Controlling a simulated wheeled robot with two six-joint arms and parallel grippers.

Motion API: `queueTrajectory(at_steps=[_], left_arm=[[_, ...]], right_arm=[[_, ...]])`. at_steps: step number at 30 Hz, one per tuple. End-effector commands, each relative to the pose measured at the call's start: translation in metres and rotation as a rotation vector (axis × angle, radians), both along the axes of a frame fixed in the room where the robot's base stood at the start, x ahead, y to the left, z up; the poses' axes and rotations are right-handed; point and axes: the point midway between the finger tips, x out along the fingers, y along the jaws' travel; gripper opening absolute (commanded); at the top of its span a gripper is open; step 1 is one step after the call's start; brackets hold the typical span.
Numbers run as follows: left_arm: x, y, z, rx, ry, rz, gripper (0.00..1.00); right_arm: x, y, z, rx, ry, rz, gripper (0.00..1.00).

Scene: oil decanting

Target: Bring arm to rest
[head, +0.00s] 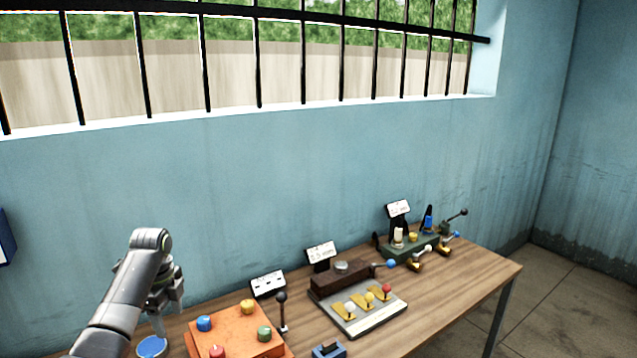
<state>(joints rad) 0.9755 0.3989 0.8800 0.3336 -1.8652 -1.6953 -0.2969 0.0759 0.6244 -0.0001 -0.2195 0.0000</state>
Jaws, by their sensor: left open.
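My left arm comes in from the lower left and bends down at its wrist. My left gripper (163,312) points down over the left end of the wooden table (455,302), and its fingers are small and partly hidden by the arm. I see nothing held in it. A round blue-topped thing (151,347) lies just below it on the table. My right gripper is not in view.
An orange box with coloured knobs (238,326) stands right of my left gripper. Further right are a black-knobbed lever (282,312), a grey panel with yellow switches (362,312), a brown block (340,282) and a green device (408,250). A blue wall rises behind.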

Motion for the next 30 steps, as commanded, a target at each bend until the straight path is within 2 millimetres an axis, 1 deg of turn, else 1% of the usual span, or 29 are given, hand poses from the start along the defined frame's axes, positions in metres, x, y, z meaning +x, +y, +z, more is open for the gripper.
queueTrajectory(at_steps=[1, 8, 11, 14, 17, 18, 20, 21, 23, 25, 29, 30], left_arm=[[-0.004, 0.000, -0.009, 0.004, 0.000, 0.016, 0.59], [-0.022, -0.001, -0.043, 0.023, -0.020, 0.116, 0.59], [-0.035, -0.003, -0.062, 0.030, -0.031, 0.172, 0.59], [-0.052, -0.004, -0.085, 0.038, -0.046, 0.245, 0.59], [-0.079, -0.007, -0.113, 0.042, -0.069, 0.344, 0.59], [-0.091, -0.009, -0.124, 0.041, -0.079, 0.390, 0.59], [-0.111, -0.011, -0.139, 0.039, -0.100, 0.463, 0.59], [-0.125, -0.013, -0.148, 0.036, -0.111, 0.511, 0.59], [-0.146, -0.015, -0.160, 0.030, -0.129, 0.586, 0.59], [-0.172, -0.018, -0.172, 0.019, -0.151, 0.675, 0.59], [-0.223, -0.024, -0.185, -0.007, -0.191, 0.846, 0.59], [-0.239, -0.026, -0.188, -0.018, -0.202, 0.901, 0.59]], right_arm=[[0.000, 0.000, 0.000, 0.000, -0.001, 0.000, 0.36], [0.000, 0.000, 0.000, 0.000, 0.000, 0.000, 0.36], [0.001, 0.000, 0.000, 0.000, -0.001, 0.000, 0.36], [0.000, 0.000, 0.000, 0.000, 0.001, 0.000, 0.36], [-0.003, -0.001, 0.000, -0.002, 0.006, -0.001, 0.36], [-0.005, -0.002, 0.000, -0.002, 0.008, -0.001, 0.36], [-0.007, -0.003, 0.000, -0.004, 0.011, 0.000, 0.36], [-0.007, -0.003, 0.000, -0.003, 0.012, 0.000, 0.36], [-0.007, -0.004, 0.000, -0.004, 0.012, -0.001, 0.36], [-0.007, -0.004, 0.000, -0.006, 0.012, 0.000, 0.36], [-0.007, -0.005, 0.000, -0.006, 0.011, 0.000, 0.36], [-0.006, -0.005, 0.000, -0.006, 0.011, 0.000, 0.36]])
